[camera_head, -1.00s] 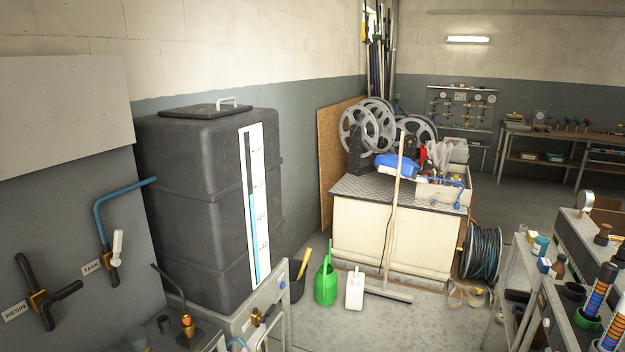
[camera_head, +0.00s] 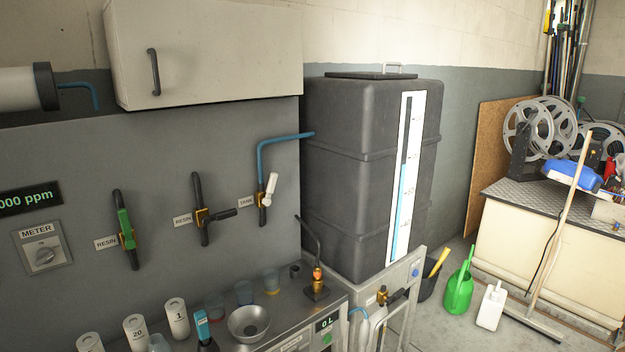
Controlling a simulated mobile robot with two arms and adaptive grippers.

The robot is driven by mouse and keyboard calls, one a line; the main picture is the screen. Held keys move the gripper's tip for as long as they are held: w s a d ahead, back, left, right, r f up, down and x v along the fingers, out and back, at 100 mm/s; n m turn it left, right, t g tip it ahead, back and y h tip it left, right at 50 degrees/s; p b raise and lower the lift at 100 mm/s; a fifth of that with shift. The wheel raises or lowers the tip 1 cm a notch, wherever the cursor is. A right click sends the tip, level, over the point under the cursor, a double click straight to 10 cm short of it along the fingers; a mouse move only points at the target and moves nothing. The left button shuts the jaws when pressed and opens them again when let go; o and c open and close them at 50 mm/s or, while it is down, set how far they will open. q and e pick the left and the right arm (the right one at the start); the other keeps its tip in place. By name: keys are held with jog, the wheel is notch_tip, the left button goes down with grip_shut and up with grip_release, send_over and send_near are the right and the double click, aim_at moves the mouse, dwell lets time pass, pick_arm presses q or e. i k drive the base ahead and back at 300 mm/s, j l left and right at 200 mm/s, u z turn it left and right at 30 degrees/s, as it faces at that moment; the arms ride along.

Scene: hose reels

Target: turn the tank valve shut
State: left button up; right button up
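The tank valve (camera_head: 264,198) is on the grey wall panel, just right of the TANK label (camera_head: 246,203). Its brass body carries a white handle (camera_head: 271,183), which points up and tilts slightly right, roughly along the pipe. A blue pipe (camera_head: 284,140) runs from above the valve into the black tank (camera_head: 350,180). The tank's white gauge strip (camera_head: 407,170) shows a blue column up to around its middle. Neither of my grippers is in view.
Two RESIN valves, one with a green handle (camera_head: 125,226) and one with a black handle (camera_head: 222,215), are left of the tank valve. Below is a counter with a metal bowl (camera_head: 249,323), bottles and cups. A wall cabinet (camera_head: 205,55) hangs above.

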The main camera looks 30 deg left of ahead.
aim_at(267, 201)
jog(key=i+u, duration=0.1)
jog(key=u, duration=0.25)
jog(key=l+u, duration=0.15)
jog(key=u, duration=0.2)
jog(key=i+l+u, duration=0.1)
jog(key=u, duration=0.25)
